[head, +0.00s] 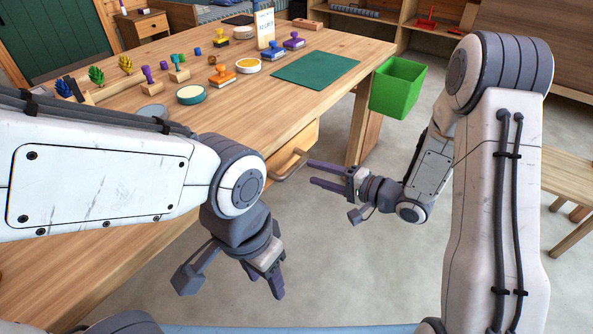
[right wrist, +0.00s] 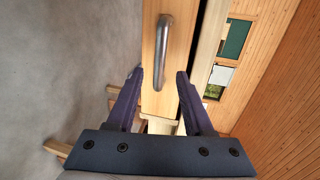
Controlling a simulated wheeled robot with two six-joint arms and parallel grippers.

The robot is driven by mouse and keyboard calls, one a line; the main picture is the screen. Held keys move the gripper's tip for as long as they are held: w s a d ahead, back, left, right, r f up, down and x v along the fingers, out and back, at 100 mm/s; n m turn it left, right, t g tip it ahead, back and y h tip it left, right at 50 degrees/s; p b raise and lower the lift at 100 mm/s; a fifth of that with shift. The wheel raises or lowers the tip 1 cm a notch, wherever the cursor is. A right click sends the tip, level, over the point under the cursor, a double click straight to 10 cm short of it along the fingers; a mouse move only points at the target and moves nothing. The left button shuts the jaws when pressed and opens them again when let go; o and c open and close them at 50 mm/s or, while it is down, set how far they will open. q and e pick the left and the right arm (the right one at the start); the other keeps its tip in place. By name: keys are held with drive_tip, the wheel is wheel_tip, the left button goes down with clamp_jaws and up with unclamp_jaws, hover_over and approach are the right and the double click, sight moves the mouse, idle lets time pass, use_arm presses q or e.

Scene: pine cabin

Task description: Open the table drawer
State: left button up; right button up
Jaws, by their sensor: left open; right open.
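The wooden table (head: 335,50) has a drawer (head: 300,143) in its front side, with a grey bar handle (head: 288,167). The drawer looks closed or nearly so; I cannot tell exactly. My right gripper (head: 312,173) is open and empty, its fingers pointing at the handle from the right. In the right wrist view, the handle (right wrist: 163,48) lies just beyond the fingertips, lined up with the space between them and apparently untouched. My left gripper (head: 262,283) is open, hanging low in front of the table, away from the drawer. My left arm hides part of the table's front.
Stamps, ink pads and a green mat (head: 316,70) lie on the tabletop. A green bin (head: 398,87) is at the table's right end. A wooden stool or bench (head: 570,185) stands at the right. The floor before the drawer is clear apart from my arms.

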sight(298, 168)
drive_tip(key=b+x, duration=0.1)
drive_tip(key=x, duration=0.6)
clamp_jaws()
idle(1.3)
